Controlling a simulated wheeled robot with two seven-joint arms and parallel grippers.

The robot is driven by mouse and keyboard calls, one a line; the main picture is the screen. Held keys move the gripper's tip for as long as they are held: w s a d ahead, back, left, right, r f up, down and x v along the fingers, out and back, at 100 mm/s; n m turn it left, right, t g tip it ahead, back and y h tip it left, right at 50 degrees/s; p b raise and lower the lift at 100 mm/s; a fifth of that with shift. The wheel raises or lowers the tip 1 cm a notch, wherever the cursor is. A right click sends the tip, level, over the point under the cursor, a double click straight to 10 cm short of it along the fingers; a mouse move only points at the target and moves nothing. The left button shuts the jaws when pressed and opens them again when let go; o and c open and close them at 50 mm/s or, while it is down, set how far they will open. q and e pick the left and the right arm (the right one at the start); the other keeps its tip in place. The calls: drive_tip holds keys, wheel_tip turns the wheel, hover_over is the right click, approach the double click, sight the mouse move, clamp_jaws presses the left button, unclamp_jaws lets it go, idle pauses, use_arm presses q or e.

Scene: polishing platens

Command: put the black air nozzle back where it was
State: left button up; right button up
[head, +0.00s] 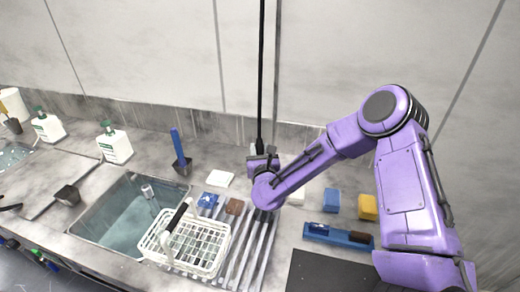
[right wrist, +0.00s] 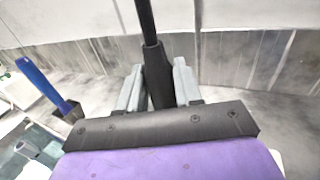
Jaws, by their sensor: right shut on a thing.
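The black air nozzle (right wrist: 157,75) is between the two grey fingers of my right gripper (right wrist: 158,88) in the right wrist view. A black hose or rod runs straight up from it. In the head view my right gripper (head: 263,158) is shut on the nozzle, above the counter near the back wall. The nozzle's lower end is hidden by my gripper. My left gripper is not in view.
A sink (head: 110,215) with a white wire basket (head: 213,262) at its right edge lies to the left. A blue-handled brush (head: 178,148), white bottles (head: 115,145), a blue block (head: 331,201) and a yellow block (head: 367,207) stand around.

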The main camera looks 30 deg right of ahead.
drive_tip(key=shift+a, duration=0.15)
drive_tip(key=shift+f+b, duration=0.2)
drive_tip(key=shift+b, duration=0.1)
drive_tip(key=o, duration=1.1)
drive_tip(key=shift+r, duration=0.2)
drive_tip(key=b+v, duration=0.3)
drive_tip(key=v, duration=0.9)
drive_tip(key=shift+f+b, duration=0.1)
drive_tip(key=shift+b, duration=0.25)
